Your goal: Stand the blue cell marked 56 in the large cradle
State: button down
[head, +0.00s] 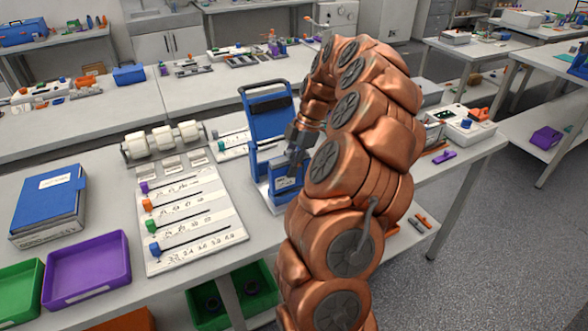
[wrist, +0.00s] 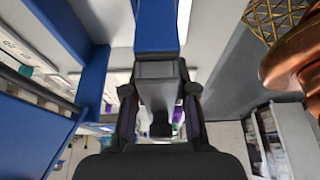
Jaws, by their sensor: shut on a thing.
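My gripper (head: 297,150) is at the tall blue frame with a black top bar (head: 268,112), on the near bench. In the wrist view my gripper (wrist: 158,98) has its two fingers closed on either side of the grey end of a blue piece (wrist: 156,25), which appears to be the blue cell. The cell also shows below my gripper in the head view (head: 286,187), low in front of the frame. No number 56 can be read on it. The frame appears to be the large cradle; whether the cell's lower end touches its base is hidden.
Left of the frame lies a white board with coloured sliders (head: 195,222). A white roller unit (head: 163,143), a blue binder (head: 50,205) and a purple tray (head: 88,270) stand farther left. A white box (head: 468,132) is at the right end.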

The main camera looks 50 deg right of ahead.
jog(key=shift+d, duration=0.65)
jog(key=shift+s+f+p, duration=0.1)
jog(key=shift+f+p, duration=0.95)
jog(key=shift+f, duration=0.7)
jog(key=shift+f, duration=0.2)
jog(key=c, duration=0.9)
grip_release()
jog(key=shift+r, duration=0.1)
